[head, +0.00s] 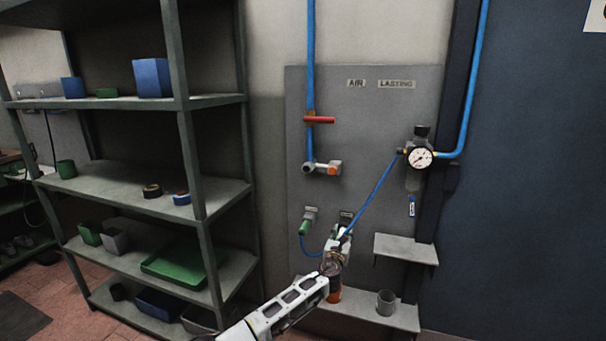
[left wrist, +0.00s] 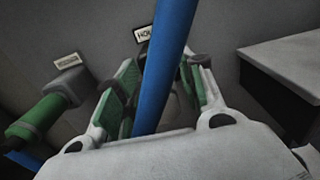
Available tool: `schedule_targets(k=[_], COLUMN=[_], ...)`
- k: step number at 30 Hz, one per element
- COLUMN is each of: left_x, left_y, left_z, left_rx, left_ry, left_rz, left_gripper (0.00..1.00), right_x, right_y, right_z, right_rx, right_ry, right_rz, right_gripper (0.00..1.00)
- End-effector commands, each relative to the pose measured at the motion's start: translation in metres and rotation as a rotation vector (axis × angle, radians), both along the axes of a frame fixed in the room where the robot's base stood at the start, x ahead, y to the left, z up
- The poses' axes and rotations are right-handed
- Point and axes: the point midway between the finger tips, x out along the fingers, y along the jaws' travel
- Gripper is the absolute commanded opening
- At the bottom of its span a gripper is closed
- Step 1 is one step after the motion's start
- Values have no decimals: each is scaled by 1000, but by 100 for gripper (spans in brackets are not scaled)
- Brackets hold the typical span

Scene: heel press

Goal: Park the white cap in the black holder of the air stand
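My left gripper (head: 341,236) is in front of the panel, at the right of two small labelled holders. In the left wrist view its green-padded fingers (left wrist: 160,82) stand apart. The blue hose (left wrist: 165,60) crosses in front of them and hides most of the space between. A pale rounded shape shows behind the hose; I cannot tell whether it is the white cap or whether it is gripped. The right holder (head: 346,214) is mostly hidden by the gripper and hose. The left holder (head: 310,212) has a green fitting (head: 304,228) in it. My right gripper is out of view.
A small grey shelf (head: 406,250) juts out right of the gripper. A lower ledge (head: 358,312) carries a grey cup (head: 385,303) and an orange item (head: 335,291). The gauge (head: 421,158) and red valve (head: 319,120) are above. A shelving rack (head: 205,210) stands left.

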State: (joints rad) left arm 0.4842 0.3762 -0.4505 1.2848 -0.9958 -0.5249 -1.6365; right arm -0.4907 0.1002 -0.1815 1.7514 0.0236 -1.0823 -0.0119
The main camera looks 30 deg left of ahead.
Motion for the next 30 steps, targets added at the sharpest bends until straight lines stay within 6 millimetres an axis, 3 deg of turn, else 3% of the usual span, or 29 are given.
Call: schedule_targets(k=[17, 30], left_x=[-4, -33], left_y=[0, -8], left_z=[-1, -1], left_rx=[1, 1], left_ry=[1, 1], left_rz=[1, -1], left_gripper=[51, 51], right_x=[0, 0], right_y=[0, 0], right_z=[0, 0], right_rx=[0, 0], right_ry=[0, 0], right_rz=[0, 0], right_gripper=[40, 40])
